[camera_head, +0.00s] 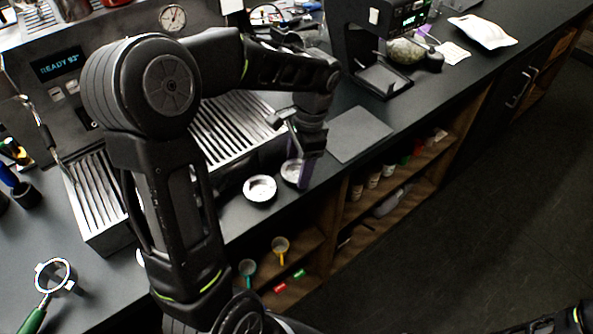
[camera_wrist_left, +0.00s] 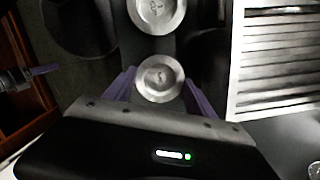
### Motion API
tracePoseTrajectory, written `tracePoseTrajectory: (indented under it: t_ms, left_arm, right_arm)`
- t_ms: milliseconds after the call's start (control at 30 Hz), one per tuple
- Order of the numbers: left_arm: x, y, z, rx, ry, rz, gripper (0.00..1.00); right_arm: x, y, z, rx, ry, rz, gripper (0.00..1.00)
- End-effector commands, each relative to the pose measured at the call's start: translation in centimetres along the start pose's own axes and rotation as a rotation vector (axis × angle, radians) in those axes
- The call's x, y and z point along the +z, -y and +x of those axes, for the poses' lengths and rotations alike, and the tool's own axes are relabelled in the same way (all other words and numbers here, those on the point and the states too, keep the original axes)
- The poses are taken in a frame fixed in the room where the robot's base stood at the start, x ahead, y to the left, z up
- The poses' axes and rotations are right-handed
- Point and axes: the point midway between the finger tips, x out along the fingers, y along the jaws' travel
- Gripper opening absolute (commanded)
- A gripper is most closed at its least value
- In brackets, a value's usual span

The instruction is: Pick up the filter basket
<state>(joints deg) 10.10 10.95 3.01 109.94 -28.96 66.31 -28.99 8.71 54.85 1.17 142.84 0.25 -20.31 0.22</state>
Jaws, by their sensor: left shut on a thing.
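Two round, shallow metal filter baskets stand near the counter's front edge in the head view. One basket (camera_head: 260,189) stands free; it also shows at the top of the left wrist view (camera_wrist_left: 158,12). The other basket (camera_head: 290,172) is at my left gripper (camera_head: 298,175). In the left wrist view this basket (camera_wrist_left: 159,78) sits between the two purple fingers, which are shut on it. I cannot tell whether it is off the counter. A dark gripper part with a purple finger (camera_wrist_left: 45,70), seemingly my right gripper, shows at the left edge; its opening is unclear.
The espresso machine's slatted drip tray (camera_head: 235,135) is behind the baskets. A flat dark mat (camera_head: 358,134) lies to their right. A green-handled portafilter (camera_head: 52,275) is at the lower left. Open shelves (camera_head: 400,185) with small items lie below the counter.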

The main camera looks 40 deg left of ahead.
Motion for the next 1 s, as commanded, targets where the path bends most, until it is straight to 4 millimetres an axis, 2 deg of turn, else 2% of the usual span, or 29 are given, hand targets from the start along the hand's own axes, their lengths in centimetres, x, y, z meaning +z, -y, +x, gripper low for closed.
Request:
tracePoseTrajectory:
  t_ms: [200, 333, 467, 700, 767, 1000]
  left_arm:
    - [0.0, 0.0, -0.1, -0.001, -0.001, 0.0, 0.24]
    - [0.1, 0.1, -1.0, -0.002, -0.001, -0.001, 0.24]
    - [0.3, 0.0, -2.9, -0.003, -0.004, -0.001, 0.24]
    - [1.1, 0.1, -7.5, -0.003, -0.004, -0.001, 0.24]
    - [1.3, 0.0, -9.0, 0.0, -0.001, 0.0, 0.24]
    - [1.5, 0.0, -10.0, 0.0, -0.001, 0.0, 0.24]
  right_arm:
    - [0.0, 0.0, 0.0, 0.0, 0.0, 0.0, 0.36]
    - [0.0, -0.1, 0.1, 0.0, 0.0, 0.0, 0.36]
    - [0.0, -0.1, 0.4, -0.001, -0.001, -0.001, 0.36]
    - [-0.1, -0.2, 0.8, -0.003, -0.002, -0.002, 0.36]
    - [0.0, 0.1, -0.3, -0.001, 0.0, -0.001, 0.36]
    - [0.1, 0.2, -0.7, 0.002, 0.002, 0.002, 0.36]
